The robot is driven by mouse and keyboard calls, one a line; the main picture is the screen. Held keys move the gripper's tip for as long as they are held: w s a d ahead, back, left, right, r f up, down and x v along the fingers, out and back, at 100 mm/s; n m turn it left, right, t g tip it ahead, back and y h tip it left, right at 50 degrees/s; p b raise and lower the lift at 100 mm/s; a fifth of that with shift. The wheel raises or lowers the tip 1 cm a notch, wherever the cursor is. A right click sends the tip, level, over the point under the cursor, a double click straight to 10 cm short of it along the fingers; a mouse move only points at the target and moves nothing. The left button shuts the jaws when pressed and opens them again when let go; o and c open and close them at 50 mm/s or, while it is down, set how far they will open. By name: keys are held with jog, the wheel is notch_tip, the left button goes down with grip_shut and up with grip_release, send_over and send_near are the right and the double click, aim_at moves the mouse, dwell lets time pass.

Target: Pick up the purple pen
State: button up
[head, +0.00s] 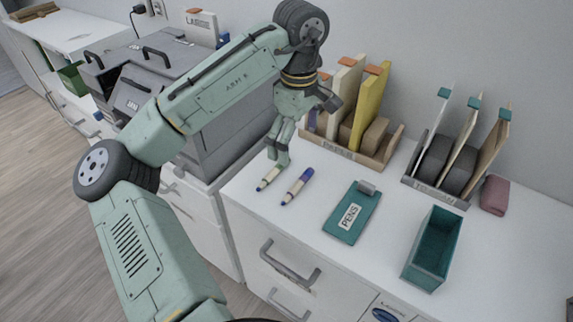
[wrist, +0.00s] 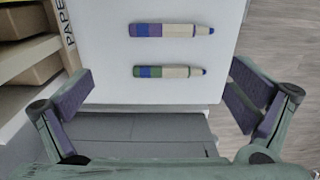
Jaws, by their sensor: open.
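The purple pen (head: 297,186) lies on the white desk top, with a purple end, a cream body and a dark blue tip. In the wrist view the purple pen (wrist: 172,30) lies crosswise near the top. A second, green-ended pen (head: 267,178) lies parallel to it on the left, just below my gripper (head: 278,152). In the wrist view this green-ended pen (wrist: 168,71) is nearer the line between the fingertips. My gripper (wrist: 165,85) is open and empty, its two fingers wide apart on either side, above the desk.
A teal lid or board marked PENS (head: 351,212) lies right of the pens, with an open teal box (head: 432,250) beyond it. Wooden file holder (head: 350,152) and grey file holder (head: 437,187) stand at the back. A mauve block (head: 494,195) sits far right. Grey machines (head: 225,130) stand left.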

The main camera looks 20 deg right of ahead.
aim_at(299, 180)
jog(key=f, duration=0.3)
jog(key=f+p, duration=0.1)
jog(key=f, duration=0.3)
jog(key=s+f, duration=0.1)
jog(key=f, duration=0.2)
jog(key=shift+d+f+p, duration=0.2)
jog(key=shift+p, duration=0.15)
jog(key=c, duration=0.9)
jog(key=shift+o, duration=0.2)
